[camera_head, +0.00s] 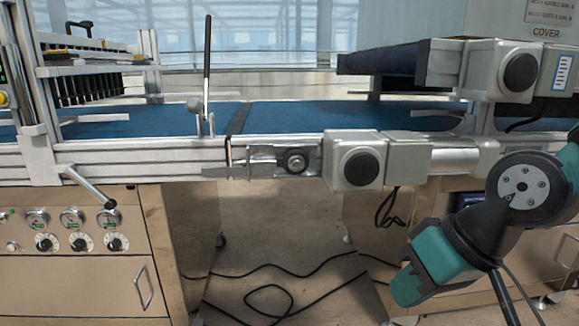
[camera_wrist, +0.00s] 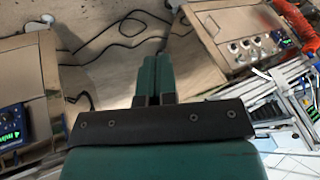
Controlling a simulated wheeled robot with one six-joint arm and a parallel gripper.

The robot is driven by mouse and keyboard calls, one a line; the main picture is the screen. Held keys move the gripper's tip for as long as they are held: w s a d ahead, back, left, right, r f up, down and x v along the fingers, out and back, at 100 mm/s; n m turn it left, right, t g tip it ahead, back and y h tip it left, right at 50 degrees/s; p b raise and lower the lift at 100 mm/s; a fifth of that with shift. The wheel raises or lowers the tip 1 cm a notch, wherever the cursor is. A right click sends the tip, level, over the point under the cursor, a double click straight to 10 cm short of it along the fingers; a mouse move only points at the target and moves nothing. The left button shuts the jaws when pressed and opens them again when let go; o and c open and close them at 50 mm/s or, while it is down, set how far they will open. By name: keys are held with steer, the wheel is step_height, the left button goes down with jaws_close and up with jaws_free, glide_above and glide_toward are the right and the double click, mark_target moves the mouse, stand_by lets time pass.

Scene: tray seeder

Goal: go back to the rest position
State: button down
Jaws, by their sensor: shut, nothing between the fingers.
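My gripper (camera_wrist: 153,78) shows in the wrist view, with its teal fingers together and nothing between them. It points over the floor between two beige cabinets and touches nothing that I can see. In the head view, teal and dark links of my arm are at the right, in front of the conveyor's right end. The gripper's fingers cannot be made out there.
A blue conveyor belt (camera_head: 300,117) with a metal side rail runs across the head view. A grey motor (camera_head: 356,165) sticks out from it. A left cabinet (camera_head: 75,278) has dials and a handle. Black cables (camera_head: 268,298) lie on the open floor between cabinets.

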steer(key=s+r+n+g+h, duration=0.1)
steer(key=s+r+n+g, duration=0.15)
steer(key=s, duration=0.55)
step_height(320, 180, up, 38)
steer(key=p, duration=3.8)
steer(key=shift+s+f+p, duration=0.25)
steer(key=shift+s+p, duration=0.05)
steer(key=shift+s, duration=0.1)
steer(key=shift+a, duration=0.1)
